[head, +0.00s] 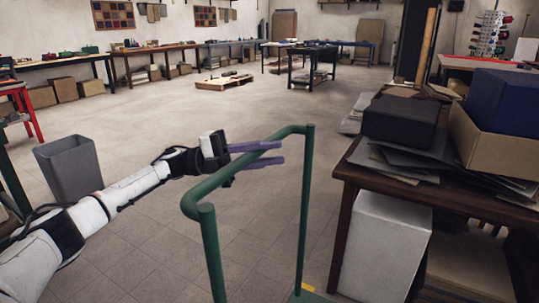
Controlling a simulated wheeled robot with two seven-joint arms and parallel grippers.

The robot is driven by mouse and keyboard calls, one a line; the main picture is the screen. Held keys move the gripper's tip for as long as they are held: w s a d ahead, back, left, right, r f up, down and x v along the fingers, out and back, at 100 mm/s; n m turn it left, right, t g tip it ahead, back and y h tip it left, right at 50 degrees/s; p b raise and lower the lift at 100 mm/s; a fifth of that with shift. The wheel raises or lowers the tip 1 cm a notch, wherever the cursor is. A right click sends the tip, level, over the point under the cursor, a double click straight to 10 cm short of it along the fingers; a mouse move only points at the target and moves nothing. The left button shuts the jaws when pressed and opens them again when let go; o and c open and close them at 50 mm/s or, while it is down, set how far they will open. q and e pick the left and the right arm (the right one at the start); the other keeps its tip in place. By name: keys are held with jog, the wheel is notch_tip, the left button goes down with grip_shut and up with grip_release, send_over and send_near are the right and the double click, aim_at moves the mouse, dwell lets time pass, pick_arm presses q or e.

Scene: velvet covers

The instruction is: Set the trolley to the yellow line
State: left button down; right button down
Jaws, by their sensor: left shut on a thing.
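The trolley's green tube handle (301,215) stands upright in the middle foreground. Its top bar slopes from near left to far right. A small piece of its green deck (309,298) shows at the bottom edge; the rest is out of view. My left gripper (262,156), with purple fingers, reaches in from the left and is shut on the top bar of the handle. A small yellow patch (308,287) shows beside the deck; I cannot tell whether it is part of the yellow line. My right gripper is not in view.
A dark wooden table (345,172) with boxes and cardboard stands close on the right, a white box (383,245) under it. A grey bin (70,168) stands at left. A pallet (223,82) and workbenches are further back. The middle floor is clear.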

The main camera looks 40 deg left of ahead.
pick_arm(q)
jog(key=c, duration=1.6)
grip_release()
jog(key=shift+o, duration=0.2)
jog(key=v, duration=1)
jog(key=shift+a+b, duration=0.2)
jog(key=shift+b, duration=0.1)
jog(key=shift+f, duration=0.15)
